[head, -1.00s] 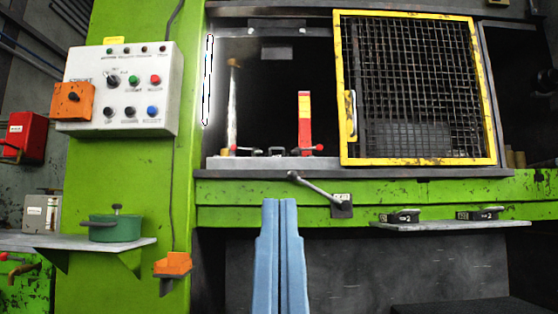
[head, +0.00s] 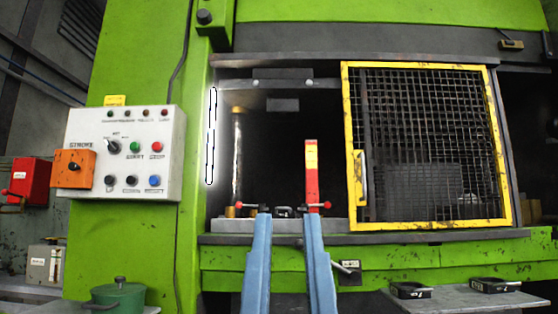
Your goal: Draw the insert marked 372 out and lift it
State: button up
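A small dark block (head: 284,211) sits on the press bed between two red-knobbed handles, the left one (head: 240,206) and the right one (head: 326,205). I cannot read a 372 on it, so I cannot tell whether it is the insert. Two black pieces, one left (head: 409,290) and one right (head: 494,285), lie on the grey shelf at lower right; their labels are too small to read. My gripper (head: 287,217) shows as two blue fingers in front of the press opening. They are apart with nothing between them, and the dark block shows behind the gap.
A yellow-framed mesh guard (head: 353,115) covers the right part of the opening. A red and yellow upright bar (head: 311,175) stands in the opening. A lever (head: 345,268) projects below the bed. A control box (head: 125,150) and green pot (head: 118,297) are at left.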

notch_tip(320, 180, up, 37)
jog(key=p, duration=3.4)
jog(key=shift+r+p, duration=0.15)
jog(key=shift+p, duration=0.2)
